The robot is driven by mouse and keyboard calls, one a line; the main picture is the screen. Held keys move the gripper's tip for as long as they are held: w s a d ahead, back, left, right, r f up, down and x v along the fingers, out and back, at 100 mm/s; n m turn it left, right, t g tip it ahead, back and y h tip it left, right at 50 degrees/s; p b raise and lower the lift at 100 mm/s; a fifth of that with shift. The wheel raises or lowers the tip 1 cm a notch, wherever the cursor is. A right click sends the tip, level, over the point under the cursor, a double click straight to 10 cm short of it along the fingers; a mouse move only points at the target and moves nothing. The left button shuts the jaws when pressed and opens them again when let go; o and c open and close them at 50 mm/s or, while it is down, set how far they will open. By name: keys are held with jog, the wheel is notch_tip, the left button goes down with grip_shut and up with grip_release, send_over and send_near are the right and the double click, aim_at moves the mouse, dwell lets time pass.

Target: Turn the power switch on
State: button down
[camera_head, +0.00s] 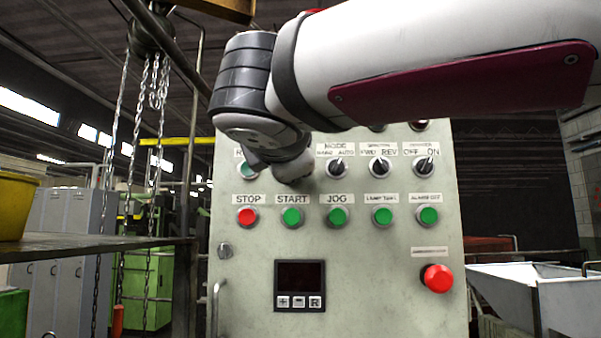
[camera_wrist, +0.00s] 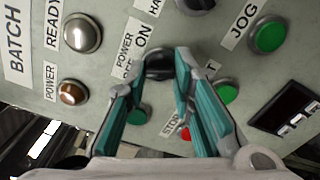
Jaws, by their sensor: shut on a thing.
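The power switch (camera_wrist: 160,66) is a dark round knob on the pale control panel (camera_head: 380,300), by a label with POWER and ON. In the wrist view my gripper (camera_wrist: 159,65) has its two teal fingers on either side of the knob, shut on it. The fingers partly cover the OFF end of the label, and I cannot tell which way the knob points. In the head view my arm's end covers the switch and the fingers.
Nearby are a green button (camera_wrist: 138,115), the red STOP button (camera_head: 247,216), the green START button (camera_head: 292,216), and the MODE knob (camera_head: 337,167). A red mushroom button (camera_head: 437,279) sticks out low right. A display (camera_head: 300,286) sits below. Chains (camera_head: 157,110) hang at the left.

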jog(key=m+b, duration=0.4)
jog(key=m, duration=0.1)
jog(key=m+b, duration=0.4)
jog(key=m, duration=0.1)
jog(key=shift+w+f+m+b, duration=0.1)
jog(key=shift+f+m+b, duration=0.1)
jog(key=shift+m+b, duration=0.15)
dwell(0.4)
jog(key=c, duration=1.4)
grip_release()
jog(key=shift+o, duration=0.2)
jog(key=shift+r, duration=0.1)
jog(key=s, duration=1.2)
jog(key=shift+a, duration=0.15)
